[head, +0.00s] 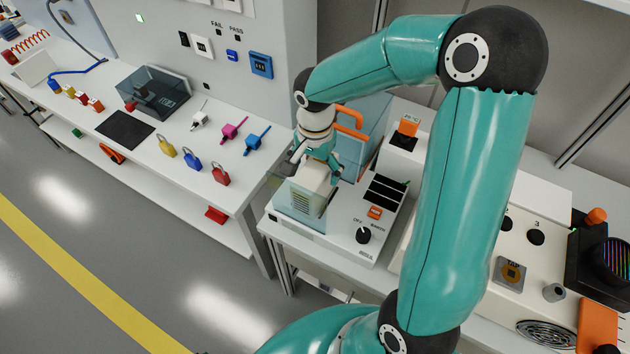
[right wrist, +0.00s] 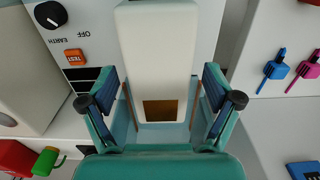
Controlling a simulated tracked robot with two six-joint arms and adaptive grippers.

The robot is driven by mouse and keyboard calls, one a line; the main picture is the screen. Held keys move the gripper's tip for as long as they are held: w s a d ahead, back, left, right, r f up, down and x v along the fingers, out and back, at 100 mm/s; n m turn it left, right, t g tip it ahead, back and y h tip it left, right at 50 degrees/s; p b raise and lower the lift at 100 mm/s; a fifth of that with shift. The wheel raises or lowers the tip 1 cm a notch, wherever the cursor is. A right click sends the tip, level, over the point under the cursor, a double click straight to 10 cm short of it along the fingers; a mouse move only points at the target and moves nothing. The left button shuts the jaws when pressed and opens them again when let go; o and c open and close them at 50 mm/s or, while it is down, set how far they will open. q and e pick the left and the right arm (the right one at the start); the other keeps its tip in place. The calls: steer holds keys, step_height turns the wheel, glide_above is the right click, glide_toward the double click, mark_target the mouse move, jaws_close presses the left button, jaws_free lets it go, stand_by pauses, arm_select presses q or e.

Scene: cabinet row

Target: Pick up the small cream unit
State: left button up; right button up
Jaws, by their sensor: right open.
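The small cream unit (head: 313,178) stands in a clear-walled bay (head: 292,207) on the white test bench unit. In the right wrist view the cream unit (right wrist: 157,45) is a pale block with a dark brownish opening at its near end. My right gripper (head: 316,166) is over the cream unit, pointing down. In the right wrist view its two fingers (right wrist: 162,102) are open, one on each side of the unit, with visible gaps. My left gripper is not in view.
The clear lid with an orange handle (head: 350,118) stands raised behind my gripper. The tester's black knob (head: 363,235) and orange TEST button (head: 375,212) are to the right. Padlocks, including a red one (head: 221,174), and plugs lie on the left bench.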

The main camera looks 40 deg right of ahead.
steer(key=shift+f, duration=0.25)
jaws_close()
stand_by(0.3)
steer(key=shift+r, duration=0.1)
